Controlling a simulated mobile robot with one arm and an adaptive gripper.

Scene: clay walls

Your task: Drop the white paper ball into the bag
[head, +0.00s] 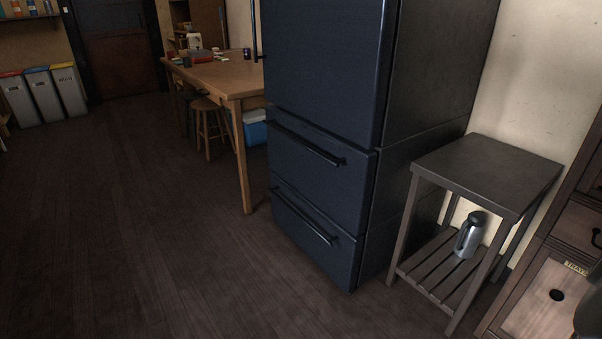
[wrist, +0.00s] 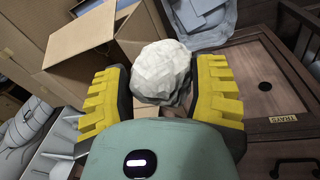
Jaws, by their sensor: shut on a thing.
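The white paper ball (wrist: 162,70) is crumpled and faceted. It sits between the two yellow ridged fingers of my gripper (wrist: 161,88) in the wrist view, and the gripper is shut on it. Behind the ball is an open brown cardboard-like container (wrist: 88,52) with raised flaps. I cannot tell whether this is the bag, and no other bag is clear in either view. The ball hides part of what is behind it.
A wooden cabinet front labelled "TRAYS" (wrist: 268,88) is at right in the wrist view. In the head view, a dark blue fridge (head: 320,75) stands centrally, beside a small dark side table (head: 490,172) holding a grey flask (head: 469,237). The floor at left is clear.

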